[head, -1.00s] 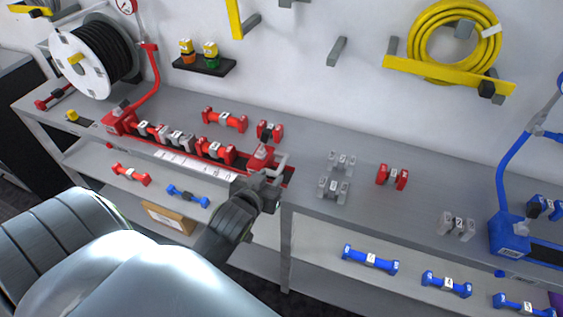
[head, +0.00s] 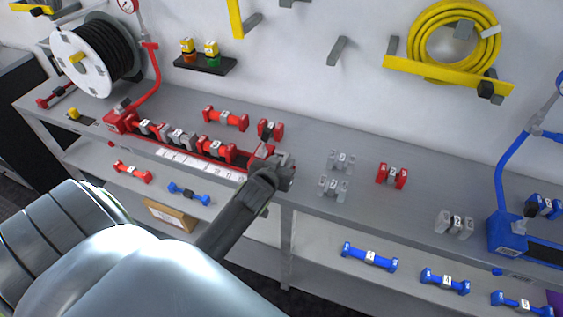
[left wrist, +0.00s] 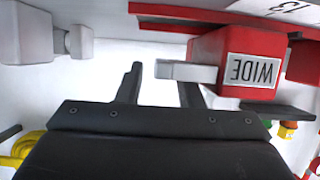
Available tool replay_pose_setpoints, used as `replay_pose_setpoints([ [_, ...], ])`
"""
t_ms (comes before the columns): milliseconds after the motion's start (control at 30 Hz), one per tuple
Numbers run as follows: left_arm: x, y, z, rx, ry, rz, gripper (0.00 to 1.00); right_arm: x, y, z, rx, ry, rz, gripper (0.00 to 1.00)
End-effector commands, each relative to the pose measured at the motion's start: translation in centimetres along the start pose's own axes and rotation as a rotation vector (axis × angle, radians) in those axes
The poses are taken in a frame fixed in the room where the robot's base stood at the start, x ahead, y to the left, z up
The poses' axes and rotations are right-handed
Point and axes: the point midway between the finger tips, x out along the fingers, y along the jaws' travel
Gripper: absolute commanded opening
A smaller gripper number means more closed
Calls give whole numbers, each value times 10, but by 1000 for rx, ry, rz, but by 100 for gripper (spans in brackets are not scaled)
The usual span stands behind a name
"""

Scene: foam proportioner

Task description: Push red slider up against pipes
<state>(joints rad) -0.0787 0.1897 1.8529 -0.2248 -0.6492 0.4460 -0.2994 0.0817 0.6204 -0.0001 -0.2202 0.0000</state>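The red slider (head: 262,151) is at the right end of the red rack (head: 120,122), partly hidden by my gripper in the head view. In the left wrist view the slider (left wrist: 240,60) has a "WIDE" label and a grey handle (left wrist: 185,71). Several red and grey pipes (head: 215,149) lie in a row in the rack, left of the slider. My left gripper (head: 284,168) is at the slider's right side. In the left wrist view its fingers (left wrist: 160,80) are apart, with the handle's end at the gap; contact is unclear. My right gripper is out of view.
Loose red pipes (head: 225,119) lie behind the rack. Grey pieces (head: 335,187) and a red one (head: 391,174) stand to the right on the bench. Blue pipes (head: 370,257) lie on the lower shelf. A blue device (head: 507,235) stands at the far right.

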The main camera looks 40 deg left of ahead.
Motion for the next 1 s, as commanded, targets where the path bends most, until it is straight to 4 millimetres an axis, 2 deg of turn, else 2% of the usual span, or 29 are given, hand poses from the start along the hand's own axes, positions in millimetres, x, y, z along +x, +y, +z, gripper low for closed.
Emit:
replay_pose_setpoints([
  [33, 0, 0, 0, 0, 0, 0, 31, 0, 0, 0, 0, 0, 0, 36],
  [267, 0, 0, 0, 0, 0, 0, 1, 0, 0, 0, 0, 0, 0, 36],
  [633, 0, -5, 0, 3, -1, -1, 0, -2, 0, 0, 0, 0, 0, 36],
  [1000, 0, -64, -1, 6, -2, -3, 0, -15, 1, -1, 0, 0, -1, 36],
])
